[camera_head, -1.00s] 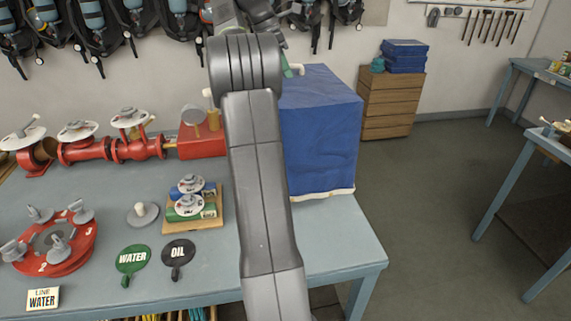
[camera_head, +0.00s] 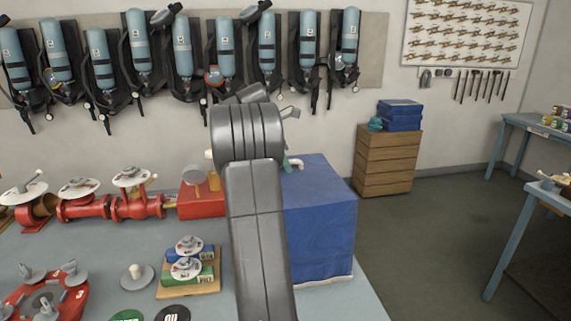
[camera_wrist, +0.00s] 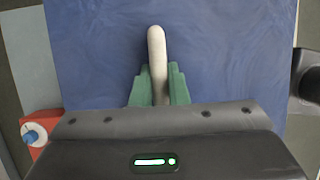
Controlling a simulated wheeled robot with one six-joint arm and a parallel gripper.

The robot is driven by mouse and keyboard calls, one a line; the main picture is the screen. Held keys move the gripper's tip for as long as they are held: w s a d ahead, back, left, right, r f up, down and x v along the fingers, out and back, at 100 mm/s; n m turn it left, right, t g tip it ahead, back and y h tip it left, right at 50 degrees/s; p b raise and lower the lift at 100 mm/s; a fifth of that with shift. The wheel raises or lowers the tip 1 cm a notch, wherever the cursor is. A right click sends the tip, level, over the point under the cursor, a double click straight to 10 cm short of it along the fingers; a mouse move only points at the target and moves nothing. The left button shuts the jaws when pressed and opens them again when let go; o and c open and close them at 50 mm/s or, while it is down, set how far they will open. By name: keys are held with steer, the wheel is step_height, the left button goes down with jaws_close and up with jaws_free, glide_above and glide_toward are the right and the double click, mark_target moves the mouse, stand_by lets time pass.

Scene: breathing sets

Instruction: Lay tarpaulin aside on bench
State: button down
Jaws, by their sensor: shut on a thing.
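The blue tarpaulin (camera_head: 322,225) hangs as a box-shaped cover with a pale lower hem, at the right end of the bench (camera_head: 345,302). Its top fills most of the wrist view (camera_wrist: 230,60). A pale rounded handle (camera_wrist: 156,42) stands on its top. My gripper's green fingers (camera_wrist: 158,88) are shut on this handle, one on each side. In the head view my arm hides the tarpaulin's left part and most of my gripper (camera_head: 287,163). What lies under the cover is hidden.
Left of my arm on the bench are red pipework (camera_head: 110,207), a wooden tray with cylinders (camera_head: 188,290) and a red round plate (camera_head: 42,302). Breathing sets (camera_head: 180,50) hang on the wall behind. A wooden drawer cabinet (camera_head: 388,160) stands behind at right, with open floor in front.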

steer(key=c, duration=1.4)
jaws_free()
steer(key=v, duration=1.2)
